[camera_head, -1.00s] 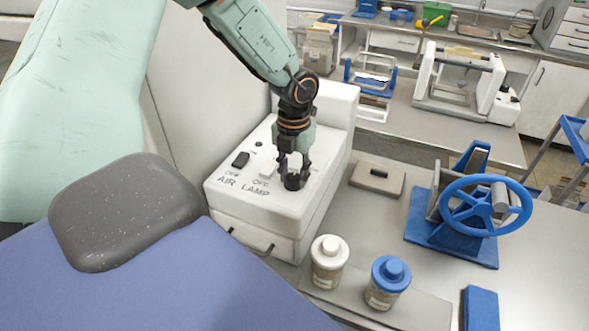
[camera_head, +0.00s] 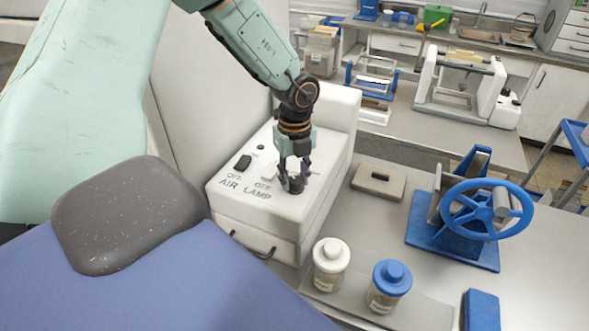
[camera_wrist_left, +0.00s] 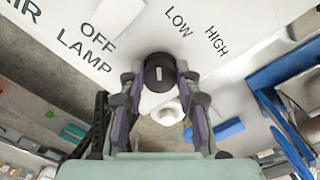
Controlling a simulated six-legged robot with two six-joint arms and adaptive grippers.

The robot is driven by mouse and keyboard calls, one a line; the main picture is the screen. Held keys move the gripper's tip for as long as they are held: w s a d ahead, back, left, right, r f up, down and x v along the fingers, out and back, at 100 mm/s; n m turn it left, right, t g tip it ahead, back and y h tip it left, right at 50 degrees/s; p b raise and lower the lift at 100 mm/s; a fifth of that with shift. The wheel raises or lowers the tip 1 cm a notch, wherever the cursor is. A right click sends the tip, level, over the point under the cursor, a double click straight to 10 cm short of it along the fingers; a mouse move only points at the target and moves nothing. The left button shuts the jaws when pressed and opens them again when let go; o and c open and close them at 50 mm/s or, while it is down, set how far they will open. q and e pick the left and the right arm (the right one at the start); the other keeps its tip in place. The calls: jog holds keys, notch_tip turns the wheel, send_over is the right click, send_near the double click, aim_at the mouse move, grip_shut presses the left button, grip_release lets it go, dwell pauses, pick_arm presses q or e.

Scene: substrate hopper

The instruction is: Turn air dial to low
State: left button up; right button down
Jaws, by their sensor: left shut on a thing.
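The round black dial (camera_head: 296,187) is on top of the white control box (camera_head: 240,194), near its right front corner. It also shows in the left wrist view (camera_wrist_left: 158,76), with a short white mark on its top. The words LOW (camera_wrist_left: 179,21) and HIGH (camera_wrist_left: 215,42) are printed beside it. My left gripper (camera_head: 293,180) points down over the box and is shut on the dial, a finger on each side. My right gripper is not in view.
A white-lidded jar (camera_head: 331,265) and a blue-lidded jar (camera_head: 389,285) stand in front of the box. A blue handwheel device (camera_head: 470,215) stands on the right.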

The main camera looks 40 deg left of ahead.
pick_arm(q)
jog(key=shift+s+n, duration=0.1)
jog(key=shift+n, duration=0.5)
jog(key=o, duration=1.2)
jog(key=shift+d, duration=0.15)
jog(key=shift+c, duration=0.2)
